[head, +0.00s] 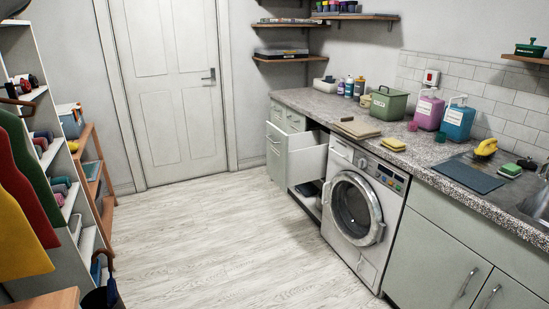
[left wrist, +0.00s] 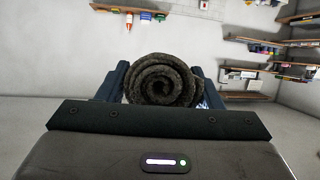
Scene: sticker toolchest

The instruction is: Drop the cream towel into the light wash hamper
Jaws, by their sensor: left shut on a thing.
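My left gripper (left wrist: 161,82) is shut on a rolled towel (left wrist: 165,86) in the left wrist view. The roll's spiral end faces the camera, between the two dark fingers. It looks dark grey-brown and shaded there, so I cannot confirm a cream colour. Neither gripper shows in the head view. I cannot make out a hamper marked for light wash in either view.
A white drawer (head: 311,162) stands pulled out left of the washing machine (head: 352,211). The counter (head: 300,98) holds a folded tan cloth (head: 358,128), a green bin (head: 388,103) and bottles. A shelf unit (head: 62,160) lines the left. The middle floor (head: 215,235) is clear.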

